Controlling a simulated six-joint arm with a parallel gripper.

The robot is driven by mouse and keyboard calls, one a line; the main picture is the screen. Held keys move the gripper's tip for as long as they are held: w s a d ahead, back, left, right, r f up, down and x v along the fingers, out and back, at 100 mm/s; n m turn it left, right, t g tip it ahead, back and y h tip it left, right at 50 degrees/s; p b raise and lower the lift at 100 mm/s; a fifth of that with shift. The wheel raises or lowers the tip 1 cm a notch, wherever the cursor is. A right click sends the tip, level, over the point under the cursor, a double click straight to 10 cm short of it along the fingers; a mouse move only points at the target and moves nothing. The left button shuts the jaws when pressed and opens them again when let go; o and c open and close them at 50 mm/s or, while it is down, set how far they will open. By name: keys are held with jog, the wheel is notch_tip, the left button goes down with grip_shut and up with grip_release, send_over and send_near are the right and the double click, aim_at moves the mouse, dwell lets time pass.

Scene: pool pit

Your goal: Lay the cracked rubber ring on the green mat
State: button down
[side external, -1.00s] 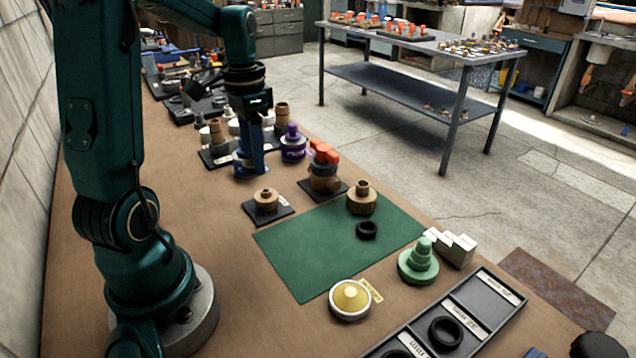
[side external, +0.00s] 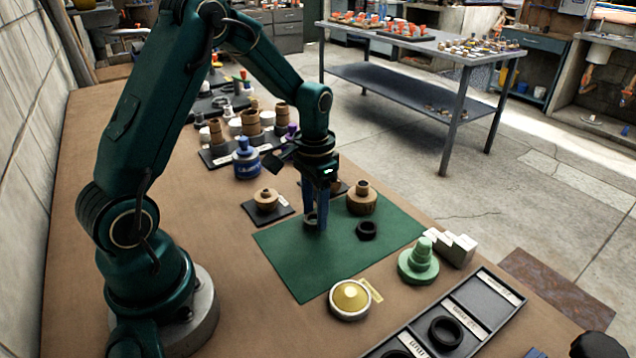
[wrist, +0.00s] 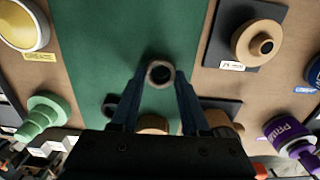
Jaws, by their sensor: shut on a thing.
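My gripper (side external: 316,222) is over the green mat (side external: 300,265), its fingers pointing down. It is shut on a small dark ring with a greyish rim (wrist: 160,74), which also shows between the fingertips in the side view. I cannot tell whether this ring touches the mat, and no crack is discernible. A second ring, black (side external: 367,230), lies on the mat to the right of the gripper. In the wrist view that black ring (wrist: 109,102) is partly hidden by the left finger.
A tan fitting (side external: 361,200) stands at the mat's back edge. A yellow-topped round tin (side external: 350,298) and green stepped piece (side external: 418,262) stand by its front and right edges. A divided tray (side external: 411,333) holds black rings. The mat's front part is clear.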

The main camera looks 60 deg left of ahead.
jog(key=shift+f, duration=0.25)
jog(key=shift+f, duration=0.15)
jog(key=shift+c, duration=2)
grip_release()
notch_tip(320, 180, up, 12)
jog(key=s+d+r+t, duration=0.3)
jog(key=s+d+t, duration=0.2)
jog(key=s+d, duration=0.4)
jog(key=s, duration=0.4)
jog(key=shift+r+t, duration=0.15)
jog(key=shift+t, duration=0.15)
